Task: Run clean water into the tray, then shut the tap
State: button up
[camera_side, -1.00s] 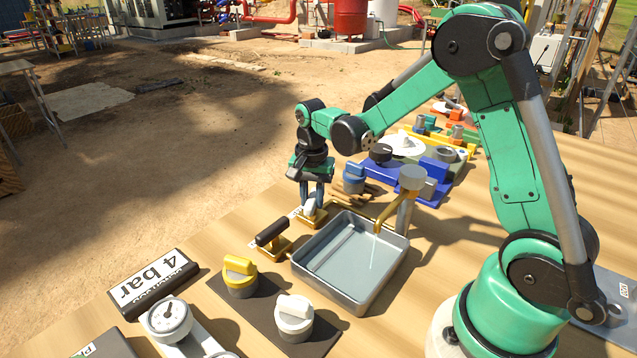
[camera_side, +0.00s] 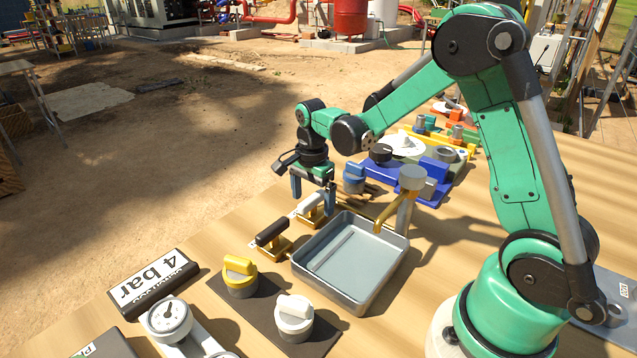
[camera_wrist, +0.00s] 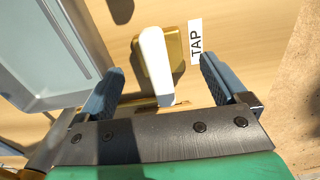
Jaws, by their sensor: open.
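The tap's white lever (camera_side: 312,203) sits on a brass base behind the tray. In the wrist view, the white lever (camera_wrist: 156,62) lies between my fingers beside a label reading TAP. My gripper (camera_side: 313,201) is open, its fingers apart on either side of the lever, with gaps visible in the wrist view (camera_wrist: 161,68). The grey metal tray (camera_side: 322,279) stands under the brass spout (camera_side: 386,213). I see no stream below the spout. A pale, flat surface shows inside the tray; I cannot tell how much water it holds.
A black-handled lever (camera_side: 271,233) on a brass base stands beside the tray. Yellow (camera_side: 239,270) and white (camera_side: 294,313) knobs sit on a dark plate in front. A gauge (camera_side: 168,318) and a "4 bar" sign (camera_side: 153,284) are at front left. Blue fixtures crowd the back.

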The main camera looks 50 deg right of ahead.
aim_at(312, 197)
jog(key=shift+r, duration=3.5)
jog(key=shift+r, duration=0.1)
notch_tip(312, 197, up, 5)
jog(key=s+a+f+n+t, duration=0.1)
jog(key=s+a+n+t, duration=0.6)
jog(key=n, duration=1.1)
jog(key=shift+s+a+f, duration=0.3)
jog(key=shift+s+a, duration=0.2)
jog(key=shift+s, duration=0.65)
